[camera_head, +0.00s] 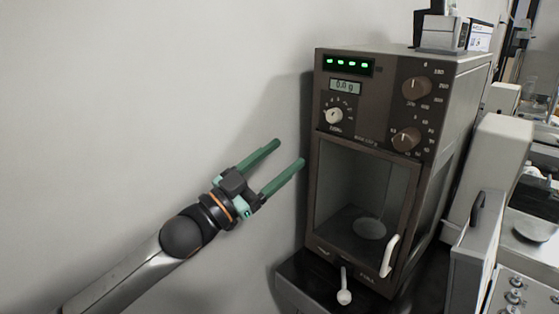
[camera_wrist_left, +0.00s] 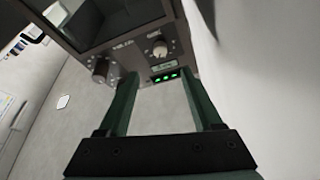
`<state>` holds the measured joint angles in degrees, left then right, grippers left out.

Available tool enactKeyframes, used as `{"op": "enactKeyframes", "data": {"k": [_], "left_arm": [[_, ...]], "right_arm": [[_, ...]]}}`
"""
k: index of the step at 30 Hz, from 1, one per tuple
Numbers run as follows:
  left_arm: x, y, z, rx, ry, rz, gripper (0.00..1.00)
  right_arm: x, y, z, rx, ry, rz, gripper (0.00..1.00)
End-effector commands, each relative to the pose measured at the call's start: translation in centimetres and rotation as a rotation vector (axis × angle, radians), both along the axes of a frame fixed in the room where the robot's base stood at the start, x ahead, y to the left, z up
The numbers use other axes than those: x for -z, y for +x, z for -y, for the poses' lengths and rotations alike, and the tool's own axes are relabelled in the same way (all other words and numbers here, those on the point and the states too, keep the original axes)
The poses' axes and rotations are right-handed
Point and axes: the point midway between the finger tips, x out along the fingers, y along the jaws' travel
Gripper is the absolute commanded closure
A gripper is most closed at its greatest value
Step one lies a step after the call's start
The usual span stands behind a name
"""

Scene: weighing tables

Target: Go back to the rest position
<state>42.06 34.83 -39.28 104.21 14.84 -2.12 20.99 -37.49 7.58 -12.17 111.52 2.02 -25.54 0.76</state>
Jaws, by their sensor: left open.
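My left gripper (camera_head: 290,153) has two green fingers spread apart with nothing between them. It is in the air to the left of the brown weighing balance (camera_head: 385,170), in front of the pale wall. In the left wrist view the two fingers (camera_wrist_left: 162,95) stand apart, and the balance's front panel (camera_wrist_left: 130,50) with its knobs and green lights shows beyond them. The balance display (camera_head: 345,87) reads 0.0 g. Its glass door (camera_head: 345,190) appears closed, with a round pan (camera_head: 370,229) inside. My right gripper is not in view.
The balance stands on a dark table (camera_head: 300,280). A small white knob (camera_head: 344,297) sticks out below its door, and a white door handle (camera_head: 389,256) is at the right. Other instruments crowd the right side. The space left of the balance is free up to the wall (camera_head: 120,90).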

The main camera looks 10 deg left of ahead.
Motion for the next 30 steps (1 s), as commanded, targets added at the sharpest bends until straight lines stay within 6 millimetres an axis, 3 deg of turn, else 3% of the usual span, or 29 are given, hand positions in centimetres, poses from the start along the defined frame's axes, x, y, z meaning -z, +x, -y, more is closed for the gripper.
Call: {"op": "enactKeyframes", "data": {"k": [8,13,17,23,30], "left_arm": [[0.2,0.0,0.0,-0.001,-0.001,-0.006,0.33],[2.9,0.0,0.1,-0.021,-0.011,-0.069,0.33],[8.1,-0.5,-0.1,-0.066,-0.022,-0.186,0.33],[17.4,-3.2,-1.2,-0.165,-0.025,-0.404,0.33],[28.5,-9.9,-3.5,-0.300,0.011,-0.690,0.33]], "right_arm": [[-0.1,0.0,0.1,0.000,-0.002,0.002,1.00],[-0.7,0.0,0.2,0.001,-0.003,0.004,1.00],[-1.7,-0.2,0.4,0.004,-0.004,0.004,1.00],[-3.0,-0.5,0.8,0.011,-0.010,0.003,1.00],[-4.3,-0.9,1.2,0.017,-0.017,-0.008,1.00]]}}
